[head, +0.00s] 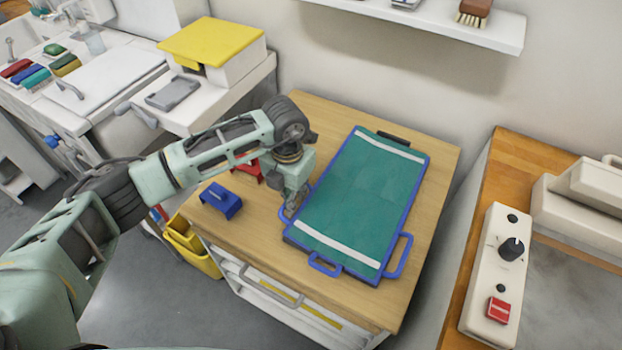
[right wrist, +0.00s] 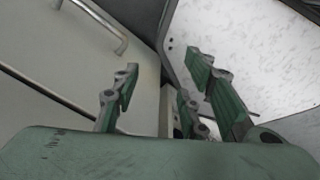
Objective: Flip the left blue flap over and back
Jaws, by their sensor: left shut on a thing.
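The folding board lies flat on the wooden table, its blue rim (head: 331,262) showing around a green cloth (head: 360,195) with white stripes at both ends. The left blue flap (head: 290,238) shows only as a narrow blue strip along the board's left side; the cloth covers the rest. My left gripper (head: 290,211) points down at that side, shut on the flap's blue handle, which it mostly hides. Other blue handles (head: 400,257) stick out at the near end and the right. My right gripper (right wrist: 165,95) is open and empty in the right wrist view, away from the board.
On the wooden table (head: 420,300), a blue holder (head: 221,201) and a red one (head: 247,170) stand left of the board, close to my left arm. A control box (head: 497,270) is on the right counter. A shelf (head: 450,22) hangs above.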

